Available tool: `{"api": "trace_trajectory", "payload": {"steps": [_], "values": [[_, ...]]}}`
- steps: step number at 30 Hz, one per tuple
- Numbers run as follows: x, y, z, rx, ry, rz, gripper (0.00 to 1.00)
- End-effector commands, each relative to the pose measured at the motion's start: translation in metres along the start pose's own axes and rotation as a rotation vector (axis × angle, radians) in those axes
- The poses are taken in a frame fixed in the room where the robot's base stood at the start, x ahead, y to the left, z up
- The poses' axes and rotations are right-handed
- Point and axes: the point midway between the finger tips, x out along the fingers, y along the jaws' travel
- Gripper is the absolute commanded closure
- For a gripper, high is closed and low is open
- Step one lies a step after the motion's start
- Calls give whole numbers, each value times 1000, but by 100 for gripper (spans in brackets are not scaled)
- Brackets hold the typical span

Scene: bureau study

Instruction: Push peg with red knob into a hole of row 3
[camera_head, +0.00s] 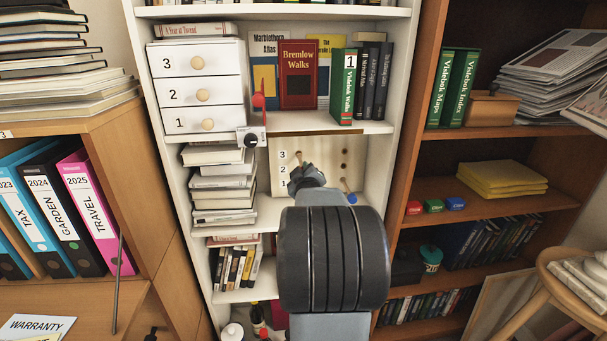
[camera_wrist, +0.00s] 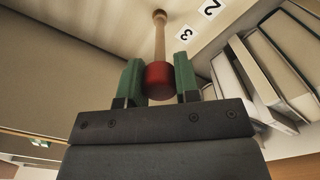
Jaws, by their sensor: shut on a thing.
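The pegboard (camera_head: 334,155) stands upright on the shelf below the books, with row numbers 3, 2 and 1 down its left side. My gripper (camera_head: 306,176) is in front of its lower left part in the head view. In the wrist view, the green fingers of my gripper (camera_wrist: 160,77) are shut on the red knob (camera_wrist: 160,78). The peg's wooden shaft (camera_wrist: 159,38) runs away from me to the board, near the label 3 (camera_wrist: 186,35). I cannot tell whether its tip is in a hole. The red knob is hidden in the head view.
A peg with a blue knob (camera_head: 351,198) is low on the board's right side. Stacked books (camera_head: 222,183) stand close to the left.

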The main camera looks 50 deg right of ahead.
Motion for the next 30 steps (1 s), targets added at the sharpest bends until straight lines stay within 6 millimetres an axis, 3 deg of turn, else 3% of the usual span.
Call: {"api": "trace_trajectory", "payload": {"steps": [30], "values": [[14, 0, 0, 0, 0, 0, 94]]}}
